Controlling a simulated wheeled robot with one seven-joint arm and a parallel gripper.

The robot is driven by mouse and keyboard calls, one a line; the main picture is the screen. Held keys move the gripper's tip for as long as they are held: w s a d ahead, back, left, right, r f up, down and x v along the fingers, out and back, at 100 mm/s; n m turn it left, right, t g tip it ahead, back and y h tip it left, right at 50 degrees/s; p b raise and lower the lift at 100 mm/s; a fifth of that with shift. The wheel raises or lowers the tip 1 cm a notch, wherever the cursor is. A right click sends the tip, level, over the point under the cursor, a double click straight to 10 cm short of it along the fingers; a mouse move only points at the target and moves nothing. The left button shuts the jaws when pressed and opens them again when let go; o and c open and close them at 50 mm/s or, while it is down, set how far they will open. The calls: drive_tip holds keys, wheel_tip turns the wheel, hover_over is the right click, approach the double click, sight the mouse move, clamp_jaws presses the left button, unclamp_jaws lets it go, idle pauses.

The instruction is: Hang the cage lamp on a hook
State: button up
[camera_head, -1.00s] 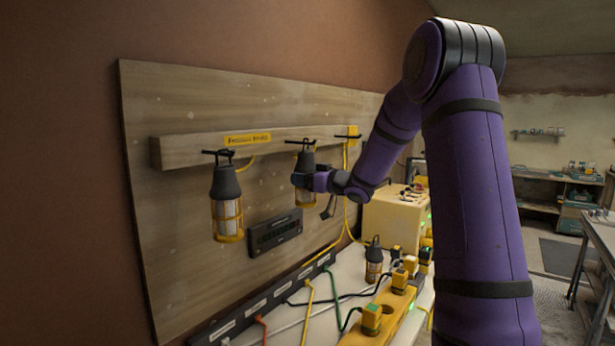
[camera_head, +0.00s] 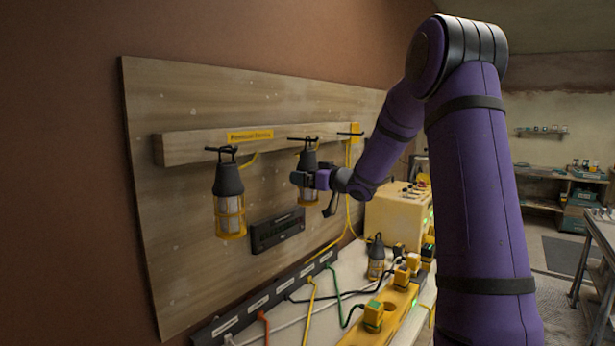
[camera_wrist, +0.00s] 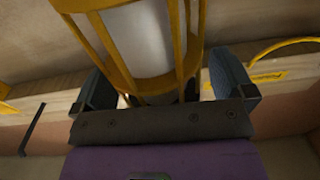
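A cage lamp (camera_head: 308,163) with a dark top and yellow cage is at the middle hook (camera_head: 302,139) of the wooden rail. Its top loop appears to be on that hook, and it is upright. My gripper (camera_head: 299,179) is at this lamp's cage and hides part of it. In the wrist view, the yellow cage (camera_wrist: 181,45) lies between my two spread fingers, with a gap visible on the right side. The left finger's contact with the cage is unclear. Another cage lamp (camera_head: 229,205) hangs on the left hook (camera_head: 221,150).
A wooden rail (camera_head: 195,149) is fixed to a backboard (camera_head: 180,270). A dark panel (camera_head: 277,230) is mounted below. On the bench stand a smaller lamp (camera_head: 376,262), a yellow power strip (camera_head: 397,302) with plugs and cables, and a cream box (camera_head: 392,213).

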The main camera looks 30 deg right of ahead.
drive_tip(key=shift+s, duration=0.1)
drive_tip(key=v, duration=1)
drive_tip(key=shift+s+d, duration=0.15)
drive_tip(key=shift+s, duration=0.15)
drive_tip(key=s+a+r+m+g+h, duration=0.35)
drive_tip(key=s+a+r+h, duration=0.3)
drive_tip(key=a+h, duration=0.25)
drive_tip(key=s+a+f+g+y, duration=0.1)
drive_tip(key=s+a+f+g, duration=0.1)
drive_tip(key=s+a, duration=0.3)
drive_tip(key=s+a+f+g, duration=0.2)
drive_tip(key=s+a+g, duration=0.1)
drive_tip(key=s, duration=0.9)
drive_tip(key=s+a+f+g+y, duration=0.1)
drive_tip(key=s+a+f+g, duration=0.2)
drive_tip(key=s+a, duration=0.3)
drive_tip(key=s, duration=0.3)
drive_tip(key=shift+a+m+y, duration=0.3)
drive_tip(key=shift+a+m, duration=0.05)
